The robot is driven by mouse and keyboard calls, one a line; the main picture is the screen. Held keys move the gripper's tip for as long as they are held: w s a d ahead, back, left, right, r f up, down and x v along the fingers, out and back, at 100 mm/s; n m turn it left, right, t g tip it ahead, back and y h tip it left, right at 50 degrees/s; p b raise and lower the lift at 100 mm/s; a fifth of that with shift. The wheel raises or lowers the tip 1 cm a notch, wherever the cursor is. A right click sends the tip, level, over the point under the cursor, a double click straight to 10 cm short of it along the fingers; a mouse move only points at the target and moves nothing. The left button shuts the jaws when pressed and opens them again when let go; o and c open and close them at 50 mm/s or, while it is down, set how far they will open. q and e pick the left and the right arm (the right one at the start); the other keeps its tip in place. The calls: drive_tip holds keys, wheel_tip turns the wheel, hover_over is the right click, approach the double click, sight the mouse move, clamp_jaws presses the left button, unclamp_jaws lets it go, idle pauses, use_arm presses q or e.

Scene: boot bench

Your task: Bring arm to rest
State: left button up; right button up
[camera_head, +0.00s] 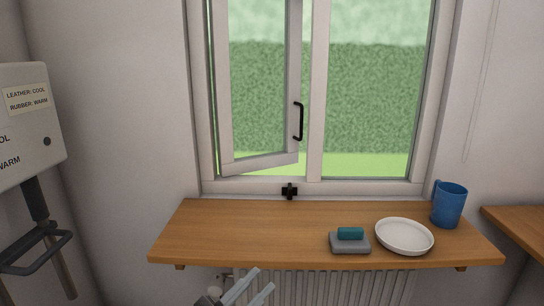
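My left gripper (263,279) shows at the bottom edge of the head view, in front of and below the wooden shelf. Its two pale fingers point up and to the right, with a gap between them and nothing in it. Most of the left arm is out of the picture. My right gripper is not in view.
The shelf (250,232) holds a grey block (350,246) with a teal piece (350,232) on it, a white plate (404,236) and a blue mug (449,205). A radiator (340,286) is below. The left window sash (260,162) stands open. A labelled grey unit (30,125) is at left.

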use_arm(q)
drive_tip(key=s+a+f+n+t+y, duration=0.1)
drive_tip(key=s+a+f+n+y, duration=0.1)
drive_tip(key=a+f+n+y, duration=0.55)
drive_tip(key=s+a+f+n+t+y, duration=0.1)
drive_tip(key=a+f+n+y, duration=0.3)
drive_tip(key=f, duration=0.6)
drive_tip(key=s+a+f+n+g+y+b, duration=0.1)
drive_tip(key=s+a+f+g+y, duration=0.3)
drive_tip(key=s+f, duration=0.8)
wheel_tip(320, 180, down, 2)
drive_tip(key=shift+s+a+f+n+g+y, duration=0.1)
drive_tip(key=shift+s+a+n+g+y, duration=0.25)
drive_tip(key=shift+a+n+g, duration=0.65)
drive_tip(key=shift+d+m, duration=0.1)
drive_tip(key=shift+m, duration=0.15)
